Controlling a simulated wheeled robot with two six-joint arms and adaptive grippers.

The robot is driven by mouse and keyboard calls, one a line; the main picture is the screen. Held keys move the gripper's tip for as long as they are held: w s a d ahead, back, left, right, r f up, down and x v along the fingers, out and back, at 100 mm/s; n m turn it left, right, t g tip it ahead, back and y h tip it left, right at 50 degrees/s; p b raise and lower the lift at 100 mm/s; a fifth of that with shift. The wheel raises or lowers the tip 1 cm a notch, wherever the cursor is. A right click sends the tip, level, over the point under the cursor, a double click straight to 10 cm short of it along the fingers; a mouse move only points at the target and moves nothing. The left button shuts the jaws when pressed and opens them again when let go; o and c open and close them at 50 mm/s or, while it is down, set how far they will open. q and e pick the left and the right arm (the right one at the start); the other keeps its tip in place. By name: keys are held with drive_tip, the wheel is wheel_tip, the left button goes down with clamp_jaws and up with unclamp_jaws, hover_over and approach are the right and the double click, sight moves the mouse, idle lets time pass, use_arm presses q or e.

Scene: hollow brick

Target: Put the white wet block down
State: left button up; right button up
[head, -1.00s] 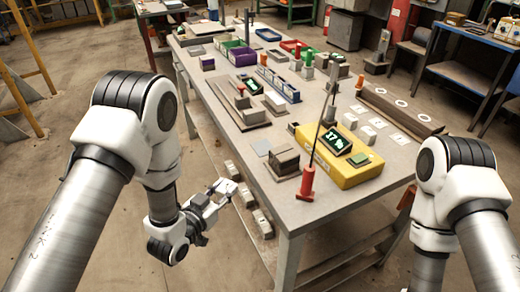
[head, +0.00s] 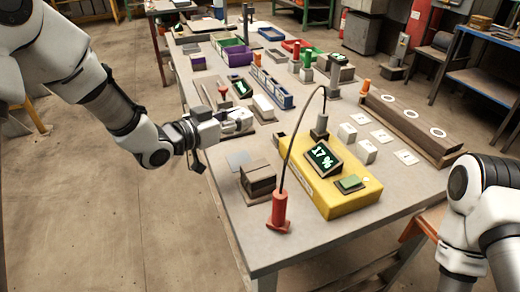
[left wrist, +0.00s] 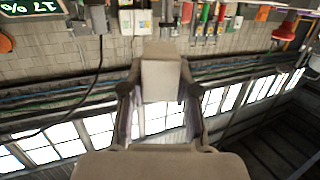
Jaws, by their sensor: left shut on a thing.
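My left gripper (head: 238,121) reaches in from the left, over the left side of the workbench. It is shut on a pale white block (left wrist: 162,76), which sits between both fingers in the left wrist view. In the head view the held block is hard to tell from the pale fingers. The frames do not show whether it is wet. Another white block (head: 263,106) stands just beyond the fingertips. My right gripper is out of the picture; only its arm shows.
The yellow meter (head: 335,190) reads 17 %, with a red-handled probe (head: 279,212) before it. A brown block (head: 258,178) stands left of it. Small white blocks (head: 367,151) and white cards (head: 406,157) lie to its right. A grey plate (head: 238,160) lies near the left edge.

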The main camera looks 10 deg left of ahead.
sight(240, 161)
use_arm(q)
wheel_tip(240, 161, down, 10)
drive_tip(key=shift+s+a+r+b, duration=0.1)
drive_tip(key=shift+s+r+b, duration=0.05)
drive_tip(key=shift+b, duration=0.35)
drive_tip(key=o, duration=1)
drive_tip(key=shift+o, duration=0.2)
drive_tip(key=shift+r, duration=0.15)
drive_tip(key=v, duration=1.2)
drive_tip(key=shift+p, duration=0.45)
